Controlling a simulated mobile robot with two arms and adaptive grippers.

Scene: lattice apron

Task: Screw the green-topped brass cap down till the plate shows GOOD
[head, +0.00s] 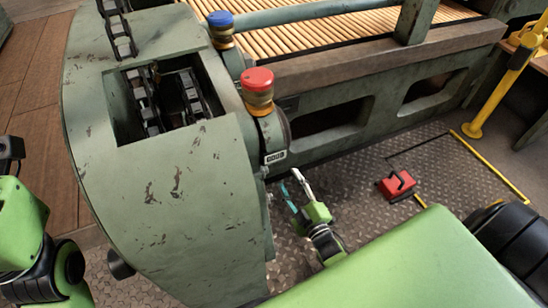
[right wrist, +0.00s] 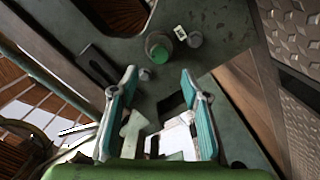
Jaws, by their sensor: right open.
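The green-topped cap (right wrist: 158,47) shows in the right wrist view, seated at the grey-green machine, ahead of my fingers. A small pale plate (right wrist: 180,32) is beside it; its mark is too small to read. In the head view a small plate (head: 275,157) with dark characters sits below the red-topped cap; I cannot read it surely. I cannot make out the green-topped cap in the head view. My right gripper (head: 296,188) is open and empty low beside the machine; its two teal-padded fingers (right wrist: 158,74) point toward the cap, apart from it. My left gripper is out of view.
A red-topped brass cap (head: 257,88) and a blue-topped one (head: 221,28) stand on the machine (head: 165,195). A grey round knob (right wrist: 195,40) sits close to the green-topped cap. A red box (head: 397,186) lies on the tread-plate floor. A yellow post (head: 500,85) stands at right.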

